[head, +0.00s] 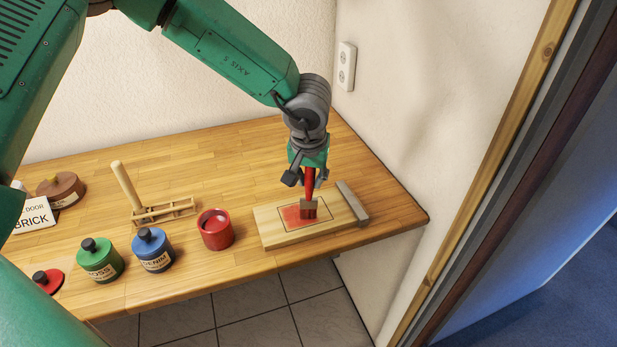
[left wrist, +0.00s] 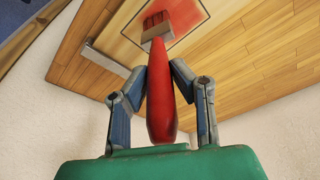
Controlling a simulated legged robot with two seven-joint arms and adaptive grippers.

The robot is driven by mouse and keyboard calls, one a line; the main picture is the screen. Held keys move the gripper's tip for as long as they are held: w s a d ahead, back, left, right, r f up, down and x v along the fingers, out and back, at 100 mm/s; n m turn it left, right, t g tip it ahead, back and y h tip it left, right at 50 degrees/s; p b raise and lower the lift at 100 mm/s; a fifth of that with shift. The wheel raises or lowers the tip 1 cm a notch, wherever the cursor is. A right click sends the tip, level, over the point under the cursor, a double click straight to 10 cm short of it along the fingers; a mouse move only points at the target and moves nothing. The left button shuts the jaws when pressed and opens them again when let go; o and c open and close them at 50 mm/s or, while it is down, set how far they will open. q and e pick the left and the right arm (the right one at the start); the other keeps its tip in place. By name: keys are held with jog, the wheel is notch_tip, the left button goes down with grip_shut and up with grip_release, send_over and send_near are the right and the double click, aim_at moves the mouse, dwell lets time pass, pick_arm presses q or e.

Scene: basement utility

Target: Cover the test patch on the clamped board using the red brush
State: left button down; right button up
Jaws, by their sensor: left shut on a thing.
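The light wooden board (head: 276,231) lies near the right end of the bench with a grey clamp bar (head: 353,203) across its right end. A dark outlined patch on it is partly red (head: 291,215), mainly at its left and middle. My left gripper (head: 309,177) is shut on the red handle of the brush (head: 310,185), held upright over the patch. The bristles are at the board's surface. In the left wrist view, the brush (left wrist: 160,95) sits between both fingers (left wrist: 159,75), its bristle end over the red area (left wrist: 185,14). My right gripper is not in view.
An open red pot (head: 216,230) stands left of the board. A wall rises behind.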

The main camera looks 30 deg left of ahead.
pick_arm(q)
jog(key=shift+f, duration=0.15)
dwell(0.3)
jog(key=shift+w+d, duration=0.35)
jog(key=shift+s+a+r, duration=0.2)
jog(key=shift+s+a, duration=0.55)
jog(key=shift+s, duration=0.05)
jog(key=shift+w+d, duration=0.85)
jog(key=shift+w, duration=0.05)
jog(key=shift+s+a, duration=0.9)
jog(key=shift+s, duration=0.05)
jog(key=shift+w+d+f, duration=0.1)
jog(key=shift+w+d, duration=0.75)
jog(key=shift+w, duration=0.1)
jog(key=shift+s+a, duration=0.45)
jog(key=shift+w, duration=0.1)
